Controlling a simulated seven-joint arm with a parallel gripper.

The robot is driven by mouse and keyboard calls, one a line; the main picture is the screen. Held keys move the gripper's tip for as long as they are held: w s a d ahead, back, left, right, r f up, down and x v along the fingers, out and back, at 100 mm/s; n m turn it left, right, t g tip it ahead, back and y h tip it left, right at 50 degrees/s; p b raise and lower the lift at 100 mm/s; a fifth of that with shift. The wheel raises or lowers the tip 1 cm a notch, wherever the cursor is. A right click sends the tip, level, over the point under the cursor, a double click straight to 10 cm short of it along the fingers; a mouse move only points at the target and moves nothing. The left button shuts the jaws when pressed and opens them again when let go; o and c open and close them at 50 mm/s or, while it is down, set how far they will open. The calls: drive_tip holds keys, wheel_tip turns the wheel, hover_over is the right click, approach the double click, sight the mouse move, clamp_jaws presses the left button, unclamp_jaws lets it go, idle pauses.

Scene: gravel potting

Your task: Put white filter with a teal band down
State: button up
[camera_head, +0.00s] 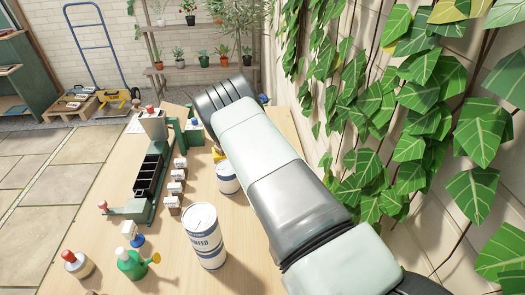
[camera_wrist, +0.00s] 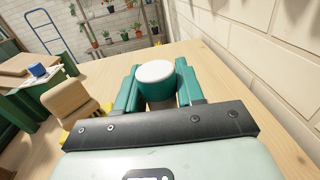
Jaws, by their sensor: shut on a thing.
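The white filter with a teal band (camera_wrist: 156,74) is between the fingers of my gripper (camera_wrist: 158,88) in the wrist view. Its round white top faces up and the teal band shows below it. My gripper is shut on its sides, with one teal finger at its left and one at its right. The filter looks upright over the wooden table (camera_wrist: 205,60); its base is hidden, so I cannot tell whether it touches the surface. In the head view my arm hides the filter and the fingertips.
A green stand with a black compartment tray (camera_head: 149,175) is left of my arm. A small white tin (camera_head: 228,180), a tall white canister (camera_head: 203,238) and a green watering can (camera_head: 131,265) stand nearer. A leafy wall (camera_head: 400,110) borders the right. Bare table shows beyond the filter.

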drive_tip(key=shift+f, duration=2)
drive_tip(key=o, duration=1.1)
drive_tip(key=shift+f, duration=0.15)
drive_tip(key=shift+c, duration=0.2)
drive_tip(key=shift+s, duration=0.1)
drive_tip(key=shift+s+a, duration=0.15)
drive_tip(key=shift+s, duration=1.1)
wheel_tip(320, 180, up, 7)
drive_tip(key=shift+s, duration=0.15)
